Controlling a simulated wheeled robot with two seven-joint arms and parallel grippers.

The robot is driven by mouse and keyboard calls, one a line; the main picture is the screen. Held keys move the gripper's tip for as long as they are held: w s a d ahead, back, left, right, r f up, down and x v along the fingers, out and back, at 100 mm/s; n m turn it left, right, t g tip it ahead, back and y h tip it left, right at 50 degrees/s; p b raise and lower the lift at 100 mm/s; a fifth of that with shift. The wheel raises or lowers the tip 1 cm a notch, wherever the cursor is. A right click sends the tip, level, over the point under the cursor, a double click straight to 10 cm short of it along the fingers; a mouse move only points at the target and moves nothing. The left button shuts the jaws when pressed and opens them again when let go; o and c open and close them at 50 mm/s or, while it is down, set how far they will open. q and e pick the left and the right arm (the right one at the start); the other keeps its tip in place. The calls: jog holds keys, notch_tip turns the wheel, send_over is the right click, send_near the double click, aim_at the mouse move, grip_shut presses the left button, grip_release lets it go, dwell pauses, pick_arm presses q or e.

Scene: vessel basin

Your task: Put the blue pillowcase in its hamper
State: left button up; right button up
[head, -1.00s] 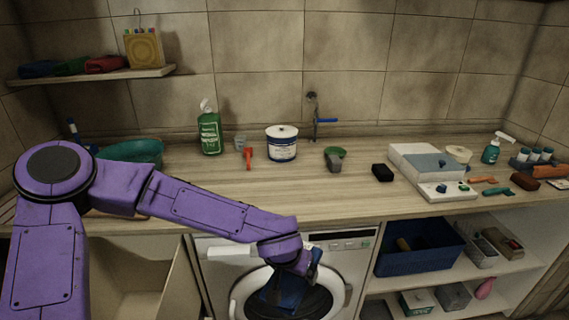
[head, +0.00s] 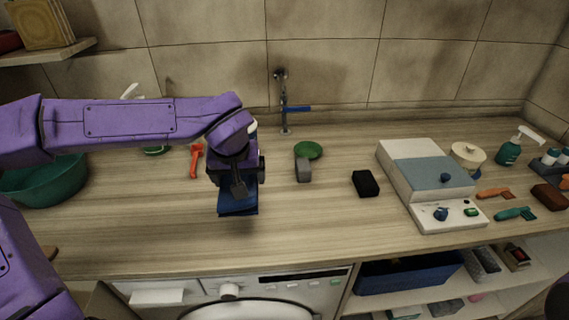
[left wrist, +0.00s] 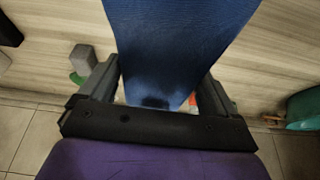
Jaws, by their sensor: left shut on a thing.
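The blue pillowcase (head: 238,203) hangs folded from my left gripper (head: 238,190), above the wooden counter in the head view. In the left wrist view the blue cloth (left wrist: 175,50) fills the space between the two fingers of my left gripper (left wrist: 160,95), which is shut on it. I cannot tell whether the cloth's lower edge touches the counter. A blue bin (head: 410,272) stands on the shelf under the counter at the right, partly hidden by the counter edge; whether it is the hamper is not clear. My right gripper is not in view.
A teal basin (head: 45,180) is at left. The washing machine (head: 250,300) is below. The front middle counter is clear.

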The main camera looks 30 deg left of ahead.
pick_arm(q)
jog(key=shift+w+a+f+b, duration=0.15)
jog(key=shift+w+f+b, duration=0.2)
jog(key=shift+w, duration=0.3)
jog(key=w, duration=0.1)
jog(key=w+f+p, duration=0.1)
jog(key=w, duration=0.2)
jog(key=shift+w+a+f, duration=0.1)
jog(key=shift+a+f, duration=0.15)
jog(key=shift+a, duration=0.05)
jog(key=p, duration=0.1)
send_over(265, 187)
jog(key=f, duration=0.4)
jog(key=s+f, duration=0.1)
jog(key=f, duration=0.2)
jog(key=shift+d, duration=0.4)
jog(key=shift+s+f+p, duration=0.2)
jog(key=shift+f+p, duration=0.2)
jog(key=shift+f, duration=0.9)
jog(key=shift+w+f, duration=0.15)
jog(key=shift+f, duration=0.15)
jog(key=o, duration=0.9)
jog(key=shift+c, duration=0.2)
jog(key=shift+o, duration=0.2)
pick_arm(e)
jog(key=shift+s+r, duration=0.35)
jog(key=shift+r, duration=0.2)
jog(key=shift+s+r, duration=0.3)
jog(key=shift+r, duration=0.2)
